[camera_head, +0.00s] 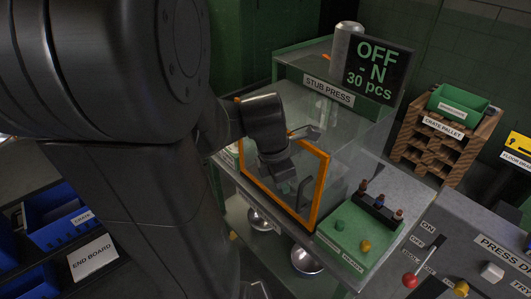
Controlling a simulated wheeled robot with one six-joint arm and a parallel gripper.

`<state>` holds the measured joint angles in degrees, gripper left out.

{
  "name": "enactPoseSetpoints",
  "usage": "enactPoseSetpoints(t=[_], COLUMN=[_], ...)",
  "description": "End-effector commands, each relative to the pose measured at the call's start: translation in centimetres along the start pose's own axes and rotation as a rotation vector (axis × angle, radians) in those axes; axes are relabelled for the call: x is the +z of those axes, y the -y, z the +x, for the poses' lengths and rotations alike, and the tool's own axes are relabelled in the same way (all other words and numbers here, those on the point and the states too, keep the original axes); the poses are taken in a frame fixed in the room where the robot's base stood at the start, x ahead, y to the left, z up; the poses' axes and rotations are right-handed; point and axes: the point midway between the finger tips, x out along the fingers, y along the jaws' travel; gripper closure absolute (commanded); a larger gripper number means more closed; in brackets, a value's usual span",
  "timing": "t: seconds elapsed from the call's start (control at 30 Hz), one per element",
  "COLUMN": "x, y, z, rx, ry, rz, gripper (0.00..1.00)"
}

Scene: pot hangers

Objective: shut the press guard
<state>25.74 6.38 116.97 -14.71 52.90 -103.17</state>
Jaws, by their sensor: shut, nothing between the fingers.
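The press guard (322,183) is a clear panel in an orange frame. It stands upright along the front of the stub press, with a dark grey handle (304,192) on its right part. I cannot tell whether any gap is left between the guard and the press housing. My gripper (284,174) is shut and empty, in front of the guard and left of the handle. My wrist hides the frame's upper left part. I cannot tell whether the fingers touch the panel.
The stub press (329,92) has clear walls and a display (368,72) reading OFF. A green tray (347,243) with small parts lies right of the guard. A control panel (462,240) with a red-knobbed lever (410,280) is at lower right. Bowls (306,262) sit below.

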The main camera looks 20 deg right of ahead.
Motion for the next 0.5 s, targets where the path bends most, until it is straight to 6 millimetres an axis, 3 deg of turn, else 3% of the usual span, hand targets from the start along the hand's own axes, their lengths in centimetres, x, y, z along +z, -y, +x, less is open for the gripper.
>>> enactPoseSetpoints(t=[0.3,0.5], x=[0.2,0.2], y=[0.3,0.5], z=[-6.2,-9.0], rx=[0.008,0.005], ry=[0.002,0.001], rz=[0.002,0.001], gripper=[1.0,1.0])
